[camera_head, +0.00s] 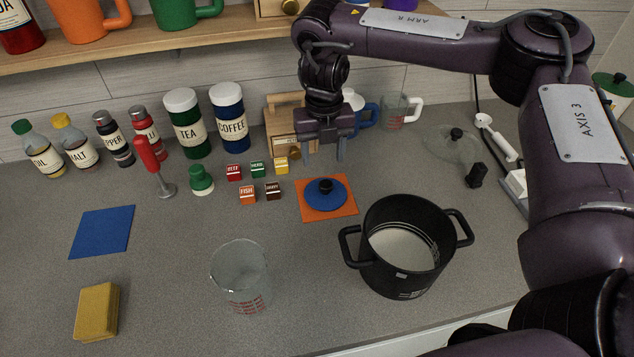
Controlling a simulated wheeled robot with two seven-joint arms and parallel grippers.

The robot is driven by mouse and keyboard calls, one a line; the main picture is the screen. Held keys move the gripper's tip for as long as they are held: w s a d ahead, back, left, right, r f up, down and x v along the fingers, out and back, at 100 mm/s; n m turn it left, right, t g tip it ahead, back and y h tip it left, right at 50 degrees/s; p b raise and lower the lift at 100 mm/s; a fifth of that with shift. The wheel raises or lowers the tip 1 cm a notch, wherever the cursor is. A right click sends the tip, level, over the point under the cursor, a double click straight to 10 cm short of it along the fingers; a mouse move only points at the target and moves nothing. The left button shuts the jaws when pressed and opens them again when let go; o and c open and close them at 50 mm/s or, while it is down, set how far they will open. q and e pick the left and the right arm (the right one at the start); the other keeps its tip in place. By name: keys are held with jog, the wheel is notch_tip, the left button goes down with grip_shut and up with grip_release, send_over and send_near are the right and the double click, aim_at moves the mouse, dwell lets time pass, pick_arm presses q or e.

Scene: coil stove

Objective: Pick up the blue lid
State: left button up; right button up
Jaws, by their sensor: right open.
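The blue lid (326,194) is a small round disc with a black knob on top. It lies on an orange square mat (314,213) in the middle of the counter. My right gripper (324,158) is open and empty, with its fingers pointing down. In the picture it is just above and behind the lid, apart from the knob. My left gripper is not in view.
A black pot (405,245) stands right of the mat, and a clear measuring cup (241,278) stands in front. Small labelled cubes (248,194) lie left of the lid. A glass lid (457,144) lies at the back right. The front left has free room around a yellow sponge (97,311).

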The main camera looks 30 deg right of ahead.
aim_at(326, 183)
jog(key=f, duration=0.2)
jog(key=shift+s+f, duration=0.35)
jog(key=f, duration=0.2)
jog(key=f+p, duration=0.1)
jog(key=f, duration=0.1)
jog(key=shift+s+d+f+p, duration=0.15)
jog(key=shift+s+d+p, duration=0.05)
jog(key=shift+p, duration=0.1)
jog(key=shift+f, duration=0.25)
jog(key=c, duration=1.1)
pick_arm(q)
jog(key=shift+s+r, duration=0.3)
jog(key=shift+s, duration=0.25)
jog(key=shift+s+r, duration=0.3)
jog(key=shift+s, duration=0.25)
pick_arm(e)
jog(key=shift+r, duration=0.1)
